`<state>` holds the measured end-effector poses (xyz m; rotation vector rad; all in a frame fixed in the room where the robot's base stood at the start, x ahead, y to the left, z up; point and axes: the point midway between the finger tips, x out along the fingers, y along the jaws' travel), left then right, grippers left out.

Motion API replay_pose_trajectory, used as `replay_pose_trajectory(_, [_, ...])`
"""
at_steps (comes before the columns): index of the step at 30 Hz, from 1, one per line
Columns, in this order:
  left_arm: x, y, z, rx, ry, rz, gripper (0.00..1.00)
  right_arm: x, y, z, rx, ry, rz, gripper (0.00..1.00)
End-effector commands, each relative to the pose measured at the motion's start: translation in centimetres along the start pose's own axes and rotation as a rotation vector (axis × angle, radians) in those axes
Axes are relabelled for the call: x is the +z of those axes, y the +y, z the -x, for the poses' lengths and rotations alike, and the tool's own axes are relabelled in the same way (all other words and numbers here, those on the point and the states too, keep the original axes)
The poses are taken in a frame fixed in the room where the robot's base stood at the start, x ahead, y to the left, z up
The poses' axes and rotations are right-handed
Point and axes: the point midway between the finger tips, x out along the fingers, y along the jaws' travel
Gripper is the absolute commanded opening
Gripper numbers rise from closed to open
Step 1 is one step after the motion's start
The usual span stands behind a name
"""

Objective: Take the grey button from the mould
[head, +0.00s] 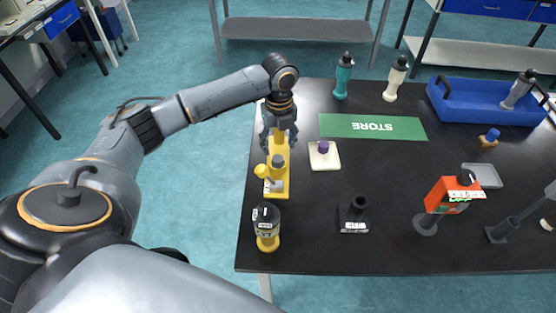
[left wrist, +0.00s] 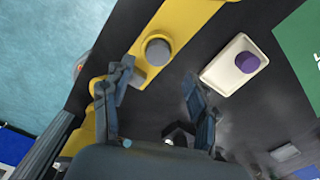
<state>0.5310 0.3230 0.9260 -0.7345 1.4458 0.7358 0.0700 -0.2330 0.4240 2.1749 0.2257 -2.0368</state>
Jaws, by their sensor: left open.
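The grey button (head: 278,161) is a short round cylinder on the yellow mould (head: 282,184), near the left edge of the black table. In the left wrist view the grey button (left wrist: 158,51) sits on the yellow strip of the mould (left wrist: 180,30). My left gripper (head: 280,146) is over the mould, pointing down. In the left wrist view its fingers (left wrist: 158,80) are spread and empty, with the button beyond the tips and not between them. My right gripper does not show.
A white tile with a purple button (head: 323,147) lies just right of the mould. A black-and-yellow bottle (head: 266,228) and a dark block (head: 353,214) stand nearer. A green STORE mat (head: 373,126), bottles and a blue tray (head: 480,113) are farther back.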

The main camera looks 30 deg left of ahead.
Motion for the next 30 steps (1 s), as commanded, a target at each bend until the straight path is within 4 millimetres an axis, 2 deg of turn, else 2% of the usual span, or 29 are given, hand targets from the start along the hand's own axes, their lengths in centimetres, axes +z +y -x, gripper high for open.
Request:
replay_pose_trajectory(5, [0.0,0.2,-1.4,0.003,0.001,0.001,0.58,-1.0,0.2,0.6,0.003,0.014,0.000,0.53])
replay_pose_trajectory(12, [0.1,0.3,-4.8,0.001,-0.001,0.001,0.58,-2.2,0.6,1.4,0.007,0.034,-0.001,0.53])
replay_pose_trajectory(21, [0.2,0.3,-5.5,-0.001,-0.002,0.001,0.58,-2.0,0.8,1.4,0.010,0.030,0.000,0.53])
replay_pose_trajectory(22, [0.2,0.3,-5.5,-0.001,-0.002,0.001,0.56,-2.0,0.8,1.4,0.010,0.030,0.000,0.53])
replay_pose_trajectory(27, [0.2,0.3,-5.5,-0.001,-0.002,0.001,0.22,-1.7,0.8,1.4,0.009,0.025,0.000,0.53])
replay_pose_trajectory(29, [0.2,0.3,-5.5,-0.001,-0.002,0.001,0.10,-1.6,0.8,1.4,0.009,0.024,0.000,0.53])
replay_pose_trajectory(30, [0.2,0.3,-5.5,-0.001,-0.002,0.001,0.07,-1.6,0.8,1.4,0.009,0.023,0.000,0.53])
